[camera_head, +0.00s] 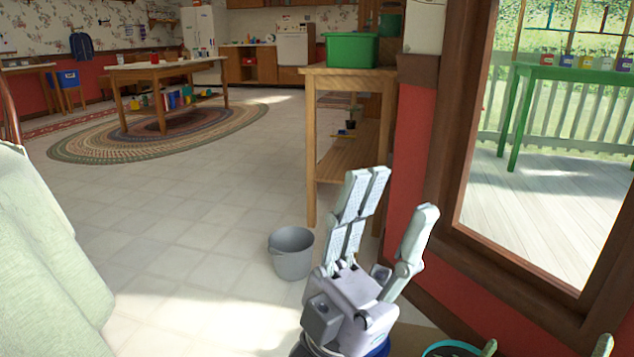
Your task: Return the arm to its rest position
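My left gripper (397,193) points upward in the lower middle of the head view. Its pale grey fingers are spread apart, with nothing visible between them. A pair of fingers is on the left and a single finger on the right. The grey gripper body rises from the bottom edge, and most of the arm below it is out of the picture.
A grey bucket (291,254) stands on the floor just left of my gripper. Behind is a wooden shelf table (312,150) with a green bin (350,50). Pale green cloth (45,270) fills the lower left. The tiled floor between is clear.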

